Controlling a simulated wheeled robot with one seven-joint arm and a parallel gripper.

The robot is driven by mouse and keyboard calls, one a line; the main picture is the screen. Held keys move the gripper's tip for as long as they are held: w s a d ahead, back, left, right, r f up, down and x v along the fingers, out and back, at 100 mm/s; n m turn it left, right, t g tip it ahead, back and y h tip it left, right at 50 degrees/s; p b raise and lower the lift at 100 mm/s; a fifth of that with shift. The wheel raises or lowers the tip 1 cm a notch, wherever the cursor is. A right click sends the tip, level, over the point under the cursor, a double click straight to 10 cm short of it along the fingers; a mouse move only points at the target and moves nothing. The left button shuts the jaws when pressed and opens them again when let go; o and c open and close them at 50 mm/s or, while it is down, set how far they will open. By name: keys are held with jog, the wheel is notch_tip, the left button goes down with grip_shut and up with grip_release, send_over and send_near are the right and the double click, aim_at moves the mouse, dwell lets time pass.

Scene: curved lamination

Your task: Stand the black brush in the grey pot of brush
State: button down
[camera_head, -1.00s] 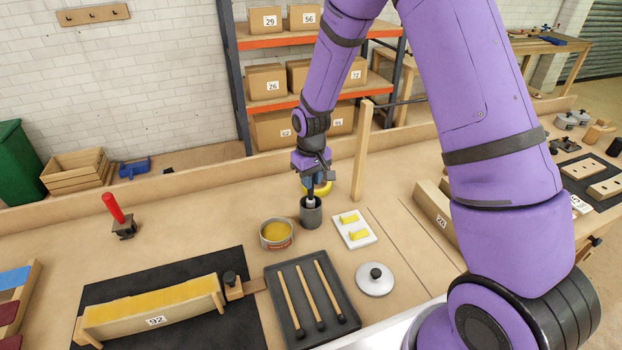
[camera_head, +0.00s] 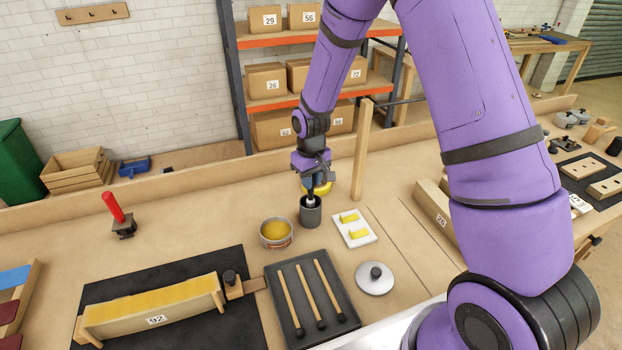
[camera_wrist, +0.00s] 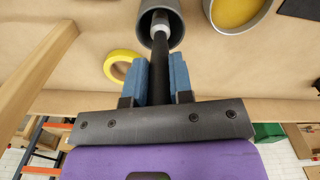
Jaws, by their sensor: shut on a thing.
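The grey pot (camera_head: 311,213) stands upright on the bench, and its rim also shows at the top of the wrist view (camera_wrist: 176,32). My gripper (camera_head: 316,184) is just above the pot, pointing down. In the wrist view its blue fingers (camera_wrist: 160,82) are shut on the handle of the black brush (camera_wrist: 160,60). The brush's pale end reaches into the mouth of the pot. Its tip inside the pot is hidden, so I cannot tell whether it touches the bottom.
A yellow tape ring (camera_head: 324,189) lies behind the pot. An open tin of yellow stuff (camera_head: 276,234) stands at its left, a white plate with yellow blocks (camera_head: 354,228) at its right. A dark tray (camera_head: 268,300) with several sticks is in front. A wooden post (camera_head: 361,150) rises behind right.

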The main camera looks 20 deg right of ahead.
jog(key=shift+f, duration=0.1)
jog(key=c, duration=0.6)
grip_release()
jog(key=shift+r, duration=3.55)
